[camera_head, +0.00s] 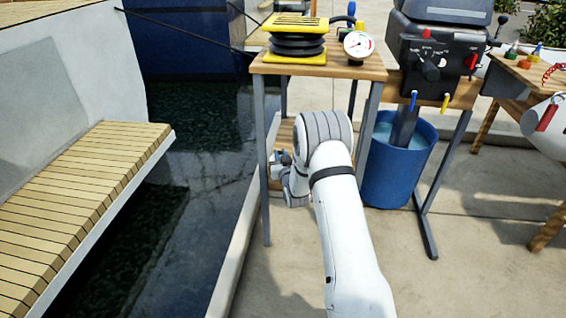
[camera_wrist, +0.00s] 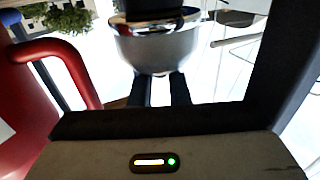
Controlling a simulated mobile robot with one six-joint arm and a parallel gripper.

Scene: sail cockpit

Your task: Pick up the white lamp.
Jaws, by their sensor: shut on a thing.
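The white lamp (camera_wrist: 155,50), a rounded pale body with a chrome band, fills the top middle of the wrist view. My gripper (camera_wrist: 161,90) shows there as two dark fingers, shut on the lower end of the lamp. The top of the lamp is cut off by the frame edge. In the head view my arm reaches down beside the wooden workbench, and I cannot make out the lamp there.
The wooden bench (camera_head: 372,68) carries a yellow and black foot pump (camera_head: 297,42) and a round gauge (camera_head: 358,45). A blue barrel (camera_head: 396,170) stands under the outboard motor (camera_head: 436,50). A red handle (camera_wrist: 62,55) is close at left in the wrist view. Water (camera_head: 165,225) lies left.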

